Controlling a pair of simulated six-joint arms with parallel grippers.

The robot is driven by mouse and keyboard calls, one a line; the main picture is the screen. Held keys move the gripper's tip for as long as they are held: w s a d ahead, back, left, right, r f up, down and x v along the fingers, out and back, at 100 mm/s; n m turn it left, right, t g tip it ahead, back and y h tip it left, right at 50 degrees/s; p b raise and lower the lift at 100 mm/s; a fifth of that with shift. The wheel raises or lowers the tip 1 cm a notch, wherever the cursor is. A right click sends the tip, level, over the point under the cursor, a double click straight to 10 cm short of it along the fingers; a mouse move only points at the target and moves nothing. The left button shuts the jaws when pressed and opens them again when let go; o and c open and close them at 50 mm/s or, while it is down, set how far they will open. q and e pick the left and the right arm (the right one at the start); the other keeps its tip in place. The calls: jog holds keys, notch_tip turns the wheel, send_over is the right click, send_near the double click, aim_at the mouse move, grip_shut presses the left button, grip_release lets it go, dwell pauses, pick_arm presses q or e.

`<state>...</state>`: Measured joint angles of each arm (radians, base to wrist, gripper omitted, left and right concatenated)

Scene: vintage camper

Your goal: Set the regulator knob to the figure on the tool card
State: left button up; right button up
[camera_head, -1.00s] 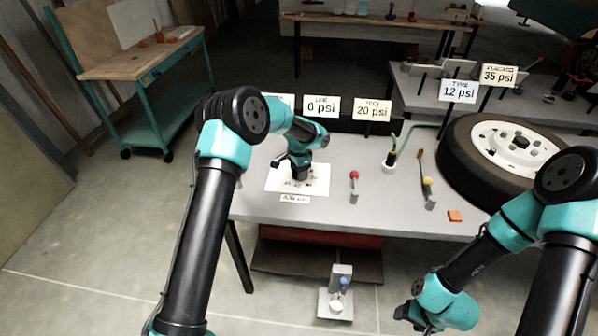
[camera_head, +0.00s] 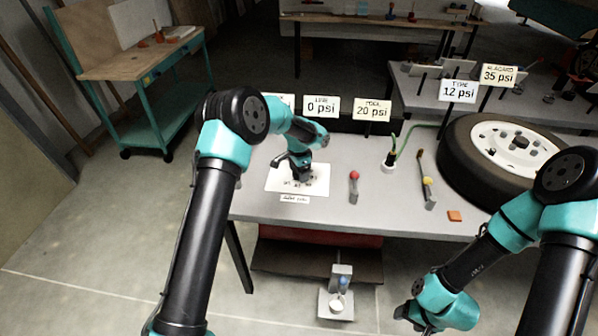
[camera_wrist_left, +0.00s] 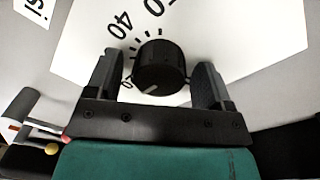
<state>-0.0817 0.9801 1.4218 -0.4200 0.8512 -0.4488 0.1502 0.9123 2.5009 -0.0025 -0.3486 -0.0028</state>
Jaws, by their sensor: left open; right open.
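The black regulator knob (camera_wrist_left: 158,68) stands on a white dial plate (camera_wrist_left: 240,30) with printed figures, 40 among them. A pale pointer line on the knob faces the lower left in the left wrist view, near a figure partly covered by a finger. My left gripper (camera_wrist_left: 160,72) is open, with one finger on each side of the knob; gaps show at both sides. In the head view my left gripper (camera_head: 301,173) is low over the dial plate (camera_head: 315,186). The tool card (camera_head: 372,109) reads 20 psi. My right gripper (camera_head: 418,312) is open, low in front of the table.
A line card (camera_head: 321,107) reads 0 psi, a tyre card (camera_head: 458,91) 12 psi and a placard card (camera_head: 499,75) 35 psi. A red-topped tool (camera_head: 354,184), a yellow-marked tool (camera_head: 428,185) and a tyre (camera_head: 480,165) are on the table to the right.

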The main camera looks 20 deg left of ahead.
pick_arm(q)
notch_tip(320, 180, up, 17)
jog(key=shift+w+a+r, duration=0.15)
jog(key=shift+w+a, duration=0.15)
dwell(0.3)
